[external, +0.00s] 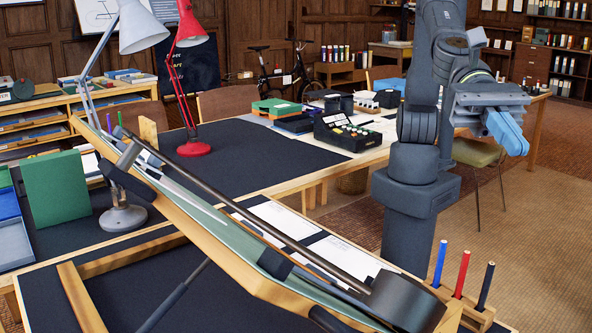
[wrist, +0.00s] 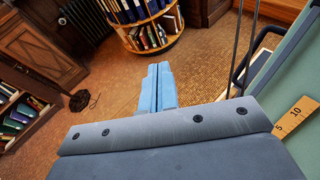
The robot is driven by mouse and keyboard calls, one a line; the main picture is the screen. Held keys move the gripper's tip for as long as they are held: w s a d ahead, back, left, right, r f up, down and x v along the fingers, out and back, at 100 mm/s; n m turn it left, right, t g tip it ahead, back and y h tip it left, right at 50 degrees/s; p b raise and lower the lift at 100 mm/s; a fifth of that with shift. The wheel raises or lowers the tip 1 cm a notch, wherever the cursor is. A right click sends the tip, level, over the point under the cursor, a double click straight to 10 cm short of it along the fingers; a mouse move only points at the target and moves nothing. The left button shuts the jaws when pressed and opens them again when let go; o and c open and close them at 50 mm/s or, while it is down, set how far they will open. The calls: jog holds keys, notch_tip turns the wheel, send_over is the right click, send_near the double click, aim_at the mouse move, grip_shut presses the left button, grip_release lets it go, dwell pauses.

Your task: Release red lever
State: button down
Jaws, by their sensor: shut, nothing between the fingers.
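I cannot make out a red lever in either view. My gripper (external: 507,132) is at the upper right of the external view, raised and away from the tilted drafting board (external: 185,200). Its two blue fingers lie side by side, shut and empty; they also show in the wrist view (wrist: 158,88). The board has a green surface, a wooden edge and a long dark bar (external: 250,215) along it. A dark cylinder (external: 405,296) sits at its lower right end. Part of a green board (wrist: 295,75) shows at the right of the wrist view.
A red lamp (external: 194,148) and a grey lamp (external: 123,217) stand on dark desktops. Blue, red and black pencils (external: 461,274) stand upright at the front right. A round bookshelf (wrist: 150,30) is ahead in the wrist view. Open floor (external: 500,225) lies right of my arm.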

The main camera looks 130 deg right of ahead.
jog(key=s+d+f+n+g+h, duration=0.15)
jog(key=d+f+n+g, duration=0.3)
jog(key=d, duration=0.45)
jog(key=s+d+f+n+g, duration=0.25)
jog(key=d+f+g, duration=0.2)
jog(key=d, duration=0.45)
notch_tip(320, 180, down, 18)
jog(key=shift+w+g, duration=0.3)
jog(key=shift+w, duration=0.15)
jog(key=shift+a+f, duration=0.1)
jog(key=shift+f, duration=0.05)
jog(key=x, duration=2)
